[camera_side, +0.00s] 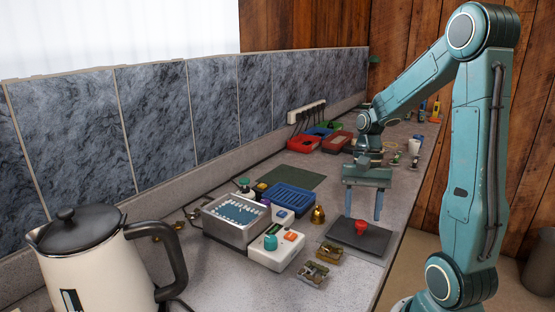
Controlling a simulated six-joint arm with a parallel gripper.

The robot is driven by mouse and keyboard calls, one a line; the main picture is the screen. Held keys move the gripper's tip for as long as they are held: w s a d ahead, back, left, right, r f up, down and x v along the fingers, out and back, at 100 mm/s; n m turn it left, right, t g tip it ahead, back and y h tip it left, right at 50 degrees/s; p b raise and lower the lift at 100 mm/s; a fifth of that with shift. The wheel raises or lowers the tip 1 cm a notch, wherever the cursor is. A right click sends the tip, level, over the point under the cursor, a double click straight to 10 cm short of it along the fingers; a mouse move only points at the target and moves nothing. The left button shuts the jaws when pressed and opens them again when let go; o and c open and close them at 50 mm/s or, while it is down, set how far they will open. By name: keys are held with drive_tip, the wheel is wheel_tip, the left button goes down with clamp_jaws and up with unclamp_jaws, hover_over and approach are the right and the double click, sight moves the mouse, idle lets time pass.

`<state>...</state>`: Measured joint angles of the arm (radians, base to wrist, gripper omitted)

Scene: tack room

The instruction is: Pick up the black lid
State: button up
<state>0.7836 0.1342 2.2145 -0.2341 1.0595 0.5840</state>
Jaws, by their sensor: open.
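A dark, domed lid with a round knob (76,228) sits on the cream kettle (100,275) at the lower left. A flat, dark rectangular plate (375,241) lies on the counter at the right, with a small red piece (361,228) on it. I cannot tell which of the two is the black lid. My gripper (362,206) is open and empty, pointing down above the plate and the red piece. Its two blue fingers are spread apart, and it is far from the kettle.
A metal box (237,233), a white device with a teal knob (274,253), a brass bell (318,215), a blue tray (290,198) and small metal parts (320,272) crowd the counter's middle. A tiled wall (155,120) runs along the back.

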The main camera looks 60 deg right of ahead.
sight(361, 221)
drive_tip(key=shift+x, duration=1.1)
drive_tip(key=c, duration=1.1)
drive_tip(key=shift+r, duration=0.1)
wheel_tip(361, 221, up, 10)
drive_tip(key=shift+w, duration=0.1)
